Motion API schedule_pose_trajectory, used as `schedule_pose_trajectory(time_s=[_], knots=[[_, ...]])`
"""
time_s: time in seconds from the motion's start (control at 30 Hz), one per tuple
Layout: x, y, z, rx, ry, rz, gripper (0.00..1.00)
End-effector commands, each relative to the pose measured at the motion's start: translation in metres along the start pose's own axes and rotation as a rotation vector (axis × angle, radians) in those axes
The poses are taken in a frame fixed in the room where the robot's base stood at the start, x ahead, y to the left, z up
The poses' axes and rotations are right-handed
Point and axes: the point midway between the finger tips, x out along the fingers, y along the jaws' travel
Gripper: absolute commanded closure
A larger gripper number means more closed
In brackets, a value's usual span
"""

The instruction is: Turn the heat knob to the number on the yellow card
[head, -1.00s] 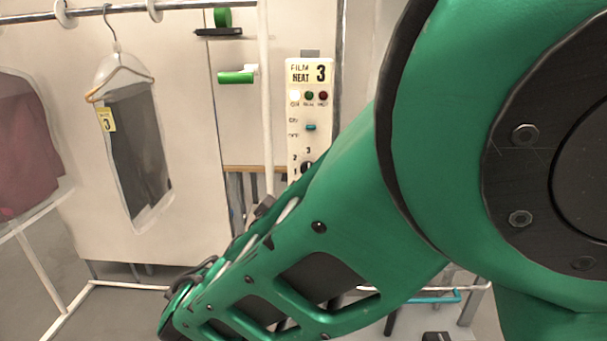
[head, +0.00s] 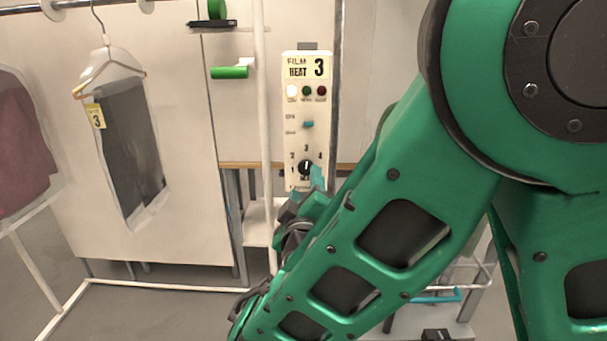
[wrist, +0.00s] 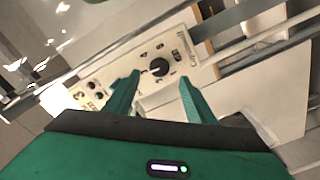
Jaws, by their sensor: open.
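The heat knob (head: 306,168) is a round black dial low on the cream control panel (head: 292,145), with numbers 1 to 4 around it. Its pointer setting is too small to read surely. My gripper (head: 316,180) is just below and right of the knob in the head view, partly hidden by my arm. In the wrist view my open gripper (wrist: 160,77) has a finger on either side of the knob (wrist: 159,67) in the picture, with nothing held; contact is not visible.
The panel also has a teal switch (head: 308,124) and three lamps, the left one lit white. A white post (head: 263,120) stands left of the panel. A bagged dark garment (head: 130,150) with a yellow tag (head: 96,116) reading 3 hangs from the rail at left.

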Motion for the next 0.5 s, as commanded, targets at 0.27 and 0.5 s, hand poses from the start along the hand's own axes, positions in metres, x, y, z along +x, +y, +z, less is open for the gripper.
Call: schedule_pose_trajectory(time_s=[0.27, 0.5], knots=[[0.036, 0.001, 0.001, 0.002, -0.003, 0.003, 0.5], [0.061, -0.001, -0.001, 0.0, 0.0, 0.0, 0.5]])
